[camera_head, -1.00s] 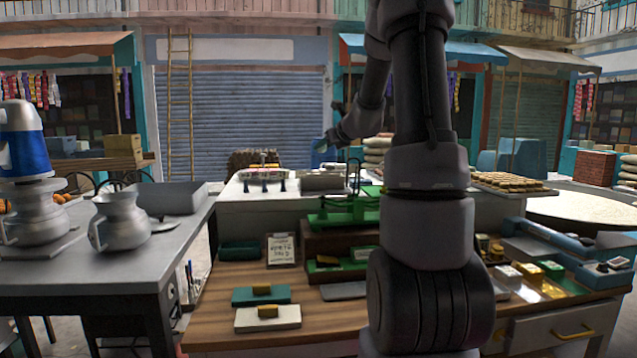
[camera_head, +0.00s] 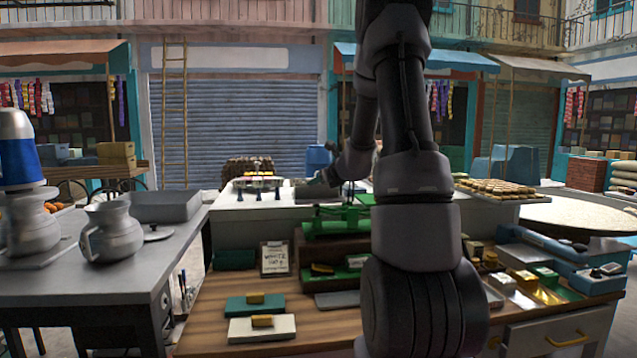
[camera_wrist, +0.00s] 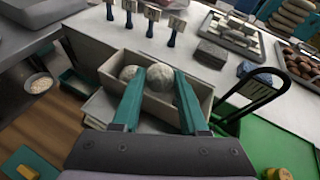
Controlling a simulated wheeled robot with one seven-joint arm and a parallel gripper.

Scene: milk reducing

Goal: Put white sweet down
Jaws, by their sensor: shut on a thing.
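My gripper (camera_wrist: 158,74) has teal fingers and is shut on a round whitish sweet (camera_wrist: 160,77), seen between the fingertips in the wrist view. The fingers reach over an open pale box (camera_wrist: 112,81). A second round whitish sweet (camera_wrist: 131,73) is in the box beside the left fingertip. I cannot tell whether the held sweet touches the box floor. In the head view my gripper (camera_head: 325,178) is low over the white counter, and the box is mostly hidden behind it.
Blue-legged stands (camera_wrist: 152,14) line the counter beyond the box. A black curved handle (camera_wrist: 262,82) rises to the right, above a green surface (camera_wrist: 265,135). Trays of sweets (camera_wrist: 232,38) stand farther back. A sign (camera_head: 275,258) and small boards are on the wooden table.

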